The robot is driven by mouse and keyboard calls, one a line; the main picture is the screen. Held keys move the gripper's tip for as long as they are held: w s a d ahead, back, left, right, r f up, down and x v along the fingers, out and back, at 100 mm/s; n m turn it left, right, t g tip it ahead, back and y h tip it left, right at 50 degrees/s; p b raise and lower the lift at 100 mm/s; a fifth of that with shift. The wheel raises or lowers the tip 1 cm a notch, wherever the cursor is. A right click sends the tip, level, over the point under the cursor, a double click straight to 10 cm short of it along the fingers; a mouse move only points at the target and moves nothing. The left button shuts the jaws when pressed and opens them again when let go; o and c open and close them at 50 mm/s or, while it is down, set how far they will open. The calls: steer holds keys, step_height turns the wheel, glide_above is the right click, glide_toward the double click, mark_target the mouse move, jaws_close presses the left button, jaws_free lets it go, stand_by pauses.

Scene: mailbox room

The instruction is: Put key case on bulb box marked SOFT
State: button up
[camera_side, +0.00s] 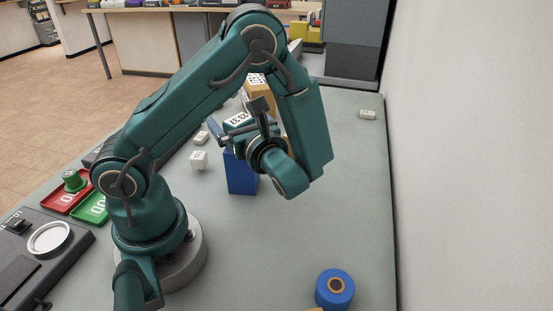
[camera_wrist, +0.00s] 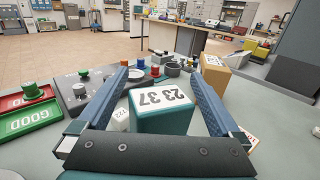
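My gripper (camera_side: 237,122) is open, its two blue fingers spread on either side of a teal box (camera_wrist: 163,118) with a white top printed "23 37". That white top also shows between the fingers in the side view. A blue box (camera_side: 241,177) stands upright just below it in the side view; whether the teal box rests on it is unclear. An orange-tan box (camera_wrist: 214,76) with a printed white top stands behind. No SOFT marking is readable, and I cannot tell which thing is the key case.
Small white blocks (camera_side: 199,160) lie left of the blue box. Red (camera_side: 62,203) and green (camera_side: 93,208) trays and a dark console (camera_side: 30,262) are on the left. A blue roll (camera_side: 335,289) is at the front right. The right side of the table is mostly clear, beside a wall.

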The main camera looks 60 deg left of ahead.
steer(key=shift+r, duration=0.1)
steer(key=shift+d, duration=0.3)
steer(key=d, duration=1.1)
steer(key=shift+d, duration=0.25)
